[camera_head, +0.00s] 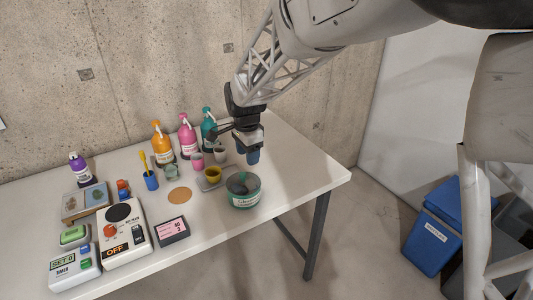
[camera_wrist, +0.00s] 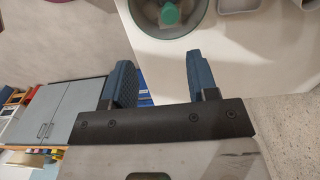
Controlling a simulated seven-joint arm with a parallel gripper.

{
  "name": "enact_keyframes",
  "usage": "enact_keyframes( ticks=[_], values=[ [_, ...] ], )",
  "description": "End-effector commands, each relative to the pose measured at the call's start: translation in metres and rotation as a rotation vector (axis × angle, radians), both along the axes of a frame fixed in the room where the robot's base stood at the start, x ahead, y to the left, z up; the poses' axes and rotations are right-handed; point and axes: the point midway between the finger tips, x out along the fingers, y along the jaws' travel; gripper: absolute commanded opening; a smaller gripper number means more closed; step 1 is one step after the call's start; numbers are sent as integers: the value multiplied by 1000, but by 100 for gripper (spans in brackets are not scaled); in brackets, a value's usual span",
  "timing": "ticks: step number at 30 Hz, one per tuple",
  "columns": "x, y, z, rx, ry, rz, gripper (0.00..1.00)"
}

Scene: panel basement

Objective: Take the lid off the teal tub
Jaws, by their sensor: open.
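The teal tub (camera_head: 245,201) stands on the white table near its front right edge, with a pale label on its side. Its round lid (camera_head: 236,187) looks dark grey and sits on top. In the wrist view the lid (camera_wrist: 148,15) shows at the top edge with a teal knob (camera_wrist: 170,14), partly cut off. My gripper (camera_head: 249,157) is above and slightly behind the tub, apart from it. In the wrist view my gripper (camera_wrist: 160,65) has its two blue fingers spread with nothing between them.
Orange (camera_head: 162,143), pink (camera_head: 187,138) and teal (camera_head: 208,130) pump bottles stand behind. The table's right end is clear.

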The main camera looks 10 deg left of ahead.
Motion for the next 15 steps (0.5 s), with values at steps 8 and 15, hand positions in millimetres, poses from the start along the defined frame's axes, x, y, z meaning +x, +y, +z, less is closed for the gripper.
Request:
enact_keyframes(
  ticks=[8,15],
  values=[
    [2,21,-12,-4,7,-27,54],
    [2,21,-12,-4,7,-27,54]
  ],
)
